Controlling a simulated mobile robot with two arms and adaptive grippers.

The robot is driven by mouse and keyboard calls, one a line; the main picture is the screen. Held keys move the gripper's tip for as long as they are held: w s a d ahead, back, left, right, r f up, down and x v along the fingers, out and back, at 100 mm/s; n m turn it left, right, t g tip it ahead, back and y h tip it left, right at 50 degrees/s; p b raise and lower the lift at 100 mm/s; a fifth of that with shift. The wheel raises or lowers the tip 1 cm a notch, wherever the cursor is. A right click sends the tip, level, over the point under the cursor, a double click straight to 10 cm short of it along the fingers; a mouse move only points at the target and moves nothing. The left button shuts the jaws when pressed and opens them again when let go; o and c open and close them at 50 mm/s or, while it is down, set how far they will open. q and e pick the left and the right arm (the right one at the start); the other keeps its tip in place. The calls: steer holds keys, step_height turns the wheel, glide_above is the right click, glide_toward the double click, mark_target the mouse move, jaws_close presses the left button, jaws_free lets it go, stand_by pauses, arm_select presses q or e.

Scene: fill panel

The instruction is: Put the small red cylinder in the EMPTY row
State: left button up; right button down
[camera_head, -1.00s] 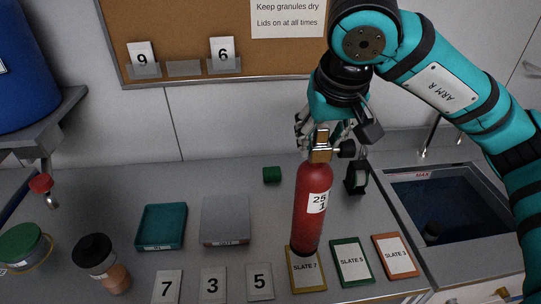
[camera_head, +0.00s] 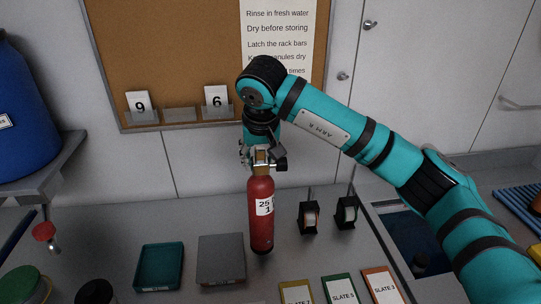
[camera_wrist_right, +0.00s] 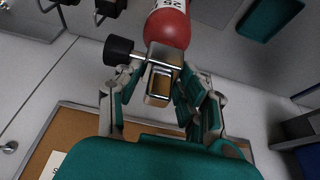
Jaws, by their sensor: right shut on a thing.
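The small red cylinder (camera_head: 261,222) hangs upright below my right gripper (camera_head: 262,157), with a white label reading 25 and 1. My right gripper is shut on its brass valve at the top. In the right wrist view the red body (camera_wrist_right: 168,28) and the black valve knob (camera_wrist_right: 119,50) show beyond the fingers (camera_wrist_right: 160,92). The cylinder's base is over the grey counter, right of the grey tray; I cannot tell whether it touches. No row marked EMPTY can be made out. My left gripper is out of view.
Teal tray (camera_head: 159,267) and grey tray (camera_head: 221,260) lie left of the cylinder. Two small black holders (camera_head: 308,218) (camera_head: 346,213) stand to its right. Slate cards (camera_head: 341,290) lie in front. A sink (camera_head: 412,238) is at right. The corkboard (camera_head: 185,55) bears cards 9 and 6.

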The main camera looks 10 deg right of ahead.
steer(key=shift+w+a+r, duration=0.1)
steer(key=shift+w+r, duration=0.1)
step_height(320, 180, down, 2)
steer(key=shift+s+f+p, duration=0.1)
steer(key=shift+f+p, duration=0.1)
steer(key=shift+p, duration=0.75)
steer(key=shift+f, duration=0.5)
steer(key=c, duration=1.3)
jaws_free()
steer(key=shift+f, duration=0.35)
steer(key=o, duration=0.5)
steer(key=shift+s+r, duration=0.1)
steer(key=shift+s, duration=0.1)
